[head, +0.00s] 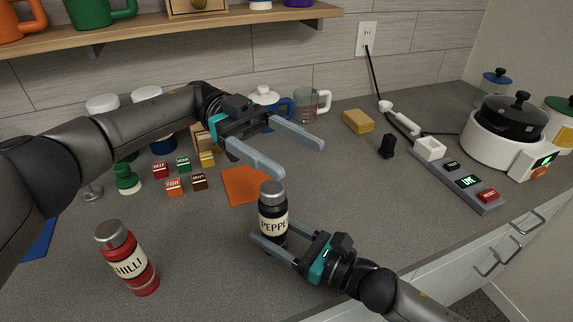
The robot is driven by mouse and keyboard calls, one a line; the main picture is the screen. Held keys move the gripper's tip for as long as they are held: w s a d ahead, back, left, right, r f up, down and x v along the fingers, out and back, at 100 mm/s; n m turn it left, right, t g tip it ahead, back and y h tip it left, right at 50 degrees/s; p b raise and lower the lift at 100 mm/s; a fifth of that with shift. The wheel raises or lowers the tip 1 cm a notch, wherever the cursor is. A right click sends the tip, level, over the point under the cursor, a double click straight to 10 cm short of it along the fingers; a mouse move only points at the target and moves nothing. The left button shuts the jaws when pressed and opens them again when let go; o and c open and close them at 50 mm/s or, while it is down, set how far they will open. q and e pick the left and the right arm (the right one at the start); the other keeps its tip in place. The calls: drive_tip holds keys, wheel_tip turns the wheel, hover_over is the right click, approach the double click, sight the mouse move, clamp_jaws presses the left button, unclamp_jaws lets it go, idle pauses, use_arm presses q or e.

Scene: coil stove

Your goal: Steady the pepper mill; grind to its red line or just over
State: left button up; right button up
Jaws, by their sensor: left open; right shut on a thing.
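The pepper mill (273,212) stands upright on the grey counter, with a black body, a grey metal cap and a cream label reading "PEPPE". My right gripper (270,240) is shut on its lower part, coming from the lower right. The fingers partly hide its base, and I cannot make out a red line on it. My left gripper (304,159) is open and empty, above and behind the mill's cap, apart from it. Its fingers point to the right and toward the front.
A red chilli mill (128,262) stands at the front left. An orange mat (243,187) lies behind the pepper mill, with small labelled blocks (174,187) to its left. A sponge (358,121), a panel with a lit display (466,181) and a white cooker (500,150) are at right.

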sight(272, 187)
idle(0.3)
use_arm(q)
wheel_tip(272, 187, up, 4)
drive_tip(key=w+a+m+t+y, duration=0.2)
drive_tip(key=m+t+y, duration=0.8)
drive_tip(key=t+y, duration=0.25)
drive_tip(key=shift+t, duration=0.35)
wheel_tip(272, 187, down, 12)
drive_tip(key=shift+w+r, duration=0.1)
drive_tip(key=shift+w, duration=0.05)
clamp_jaws()
